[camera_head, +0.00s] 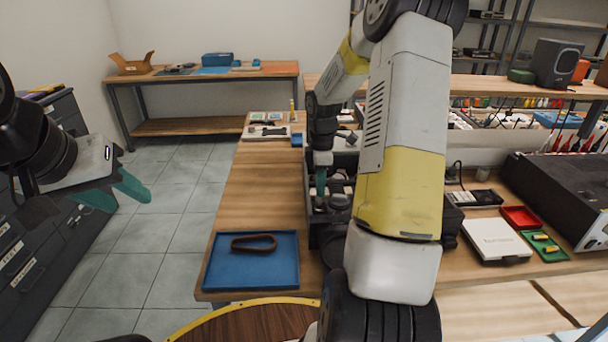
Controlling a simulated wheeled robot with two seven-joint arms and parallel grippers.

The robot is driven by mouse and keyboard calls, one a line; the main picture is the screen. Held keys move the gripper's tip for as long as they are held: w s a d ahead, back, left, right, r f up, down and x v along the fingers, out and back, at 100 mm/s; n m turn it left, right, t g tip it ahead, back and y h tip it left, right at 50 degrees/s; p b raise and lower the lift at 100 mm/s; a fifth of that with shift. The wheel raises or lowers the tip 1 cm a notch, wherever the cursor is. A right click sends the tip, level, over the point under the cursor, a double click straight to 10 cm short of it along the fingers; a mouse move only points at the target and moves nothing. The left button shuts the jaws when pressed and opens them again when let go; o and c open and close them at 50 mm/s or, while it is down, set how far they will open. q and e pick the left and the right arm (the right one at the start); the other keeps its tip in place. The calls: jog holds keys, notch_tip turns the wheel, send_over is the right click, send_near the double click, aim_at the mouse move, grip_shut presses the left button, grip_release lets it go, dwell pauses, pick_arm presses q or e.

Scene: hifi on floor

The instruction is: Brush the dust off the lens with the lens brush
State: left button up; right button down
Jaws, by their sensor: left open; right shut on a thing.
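My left gripper (118,192) is open and empty, over the floor at the left, well away from the bench. My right arm reaches forward over the wooden bench, and my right gripper (320,188) points down at a dark open case (316,232). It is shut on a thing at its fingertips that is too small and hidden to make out. Dark round pieces (340,201) that look like lens parts lie in the case beside the fingertips. My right arm covers much of the case. I cannot clearly see the lens brush or any dust on the lens.
A blue tray (222,270) holding a brown ring-shaped band (254,242) lies at the bench's near left. A white box (496,238), a red tray (520,216), a green tray (545,246) and a black hifi unit (560,190) stand at the right.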

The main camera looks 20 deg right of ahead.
jog(key=shift+s+a, duration=0.25)
jog(key=shift+s, duration=0.6)
jog(key=shift+w+r, duration=0.1)
jog(key=shift+r, duration=0.1)
dwell(1.1)
jog(key=shift+f, duration=0.2)
dwell(0.9)
jog(key=shift+w+d, duration=0.25)
jog(key=shift+w, duration=0.6)
jog(key=shift+s+r, duration=0.1)
jog(key=shift+r, duration=0.15)
dwell(0.9)
jog(key=shift+f, duration=0.25)
dwell(1.0)
jog(key=shift+s+a, duration=0.15)
jog(key=shift+s, duration=0.4)
jog(key=shift+s+a, duration=0.1)
jog(key=shift+s, duration=0.2)
